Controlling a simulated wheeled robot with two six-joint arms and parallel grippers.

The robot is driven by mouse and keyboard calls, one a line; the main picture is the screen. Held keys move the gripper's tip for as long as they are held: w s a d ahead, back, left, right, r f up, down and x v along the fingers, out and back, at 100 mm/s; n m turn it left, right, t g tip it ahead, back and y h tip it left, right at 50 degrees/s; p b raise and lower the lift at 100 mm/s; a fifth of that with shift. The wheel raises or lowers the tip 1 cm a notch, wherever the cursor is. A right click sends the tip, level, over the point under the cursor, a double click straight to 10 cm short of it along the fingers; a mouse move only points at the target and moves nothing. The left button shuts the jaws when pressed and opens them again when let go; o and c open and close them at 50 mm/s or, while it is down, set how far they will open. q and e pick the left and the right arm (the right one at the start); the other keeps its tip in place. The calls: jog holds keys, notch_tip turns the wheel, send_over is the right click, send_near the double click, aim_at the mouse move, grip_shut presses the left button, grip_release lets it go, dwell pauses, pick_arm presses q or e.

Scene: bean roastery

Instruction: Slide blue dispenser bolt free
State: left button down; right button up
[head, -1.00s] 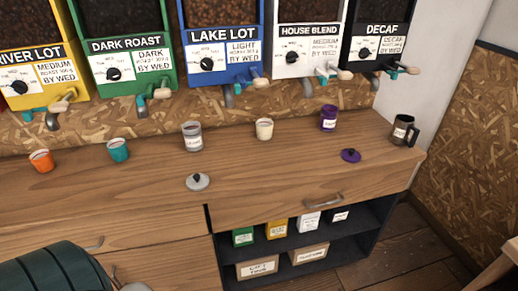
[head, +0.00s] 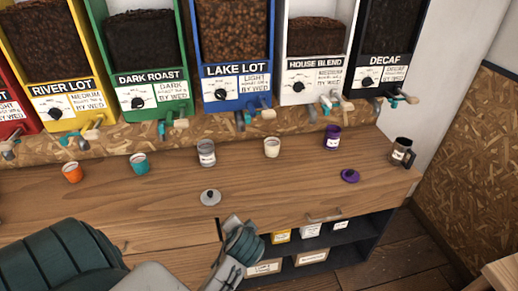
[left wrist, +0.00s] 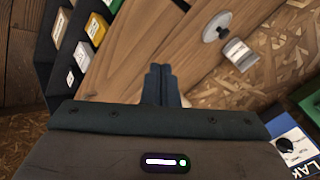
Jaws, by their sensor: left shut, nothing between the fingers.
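The blue dispenser (head: 235,85) labelled LAKE LOT hangs on the back wall in the head view. Its bolt (head: 268,114) shows as a small pale knob at the lower right of its outlet, beside teal and grey parts. How far the bolt is pushed in is too small to tell. The dispenser's blue lower corner shows at the right edge of the left wrist view (left wrist: 295,135). My left gripper (left wrist: 161,72) is shut and empty above the wooden counter. In the head view my left wrist is at the counter's front, well below the dispenser. My right gripper is out of view.
More dispensers flank the blue one, green (head: 150,95) left and white (head: 305,85) right. On the counter (head: 110,205) stand several cups, a clear jar (head: 206,153), a grey lid (head: 210,197), a purple lid (head: 350,176) and a dark mug (head: 403,152).

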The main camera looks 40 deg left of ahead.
pick_arm(q)
jog(key=w+a+r+m+t+y, duration=0.1)
jog(key=w+r+y, duration=0.8)
jog(key=w+r, duration=1)
jog(key=m+t, duration=0.1)
jog(key=m, duration=0.1)
jog(key=shift+w+a+r+m, duration=0.2)
jog(key=shift+a+r+m, duration=0.1)
jog(key=shift+a+r, duration=0.1)
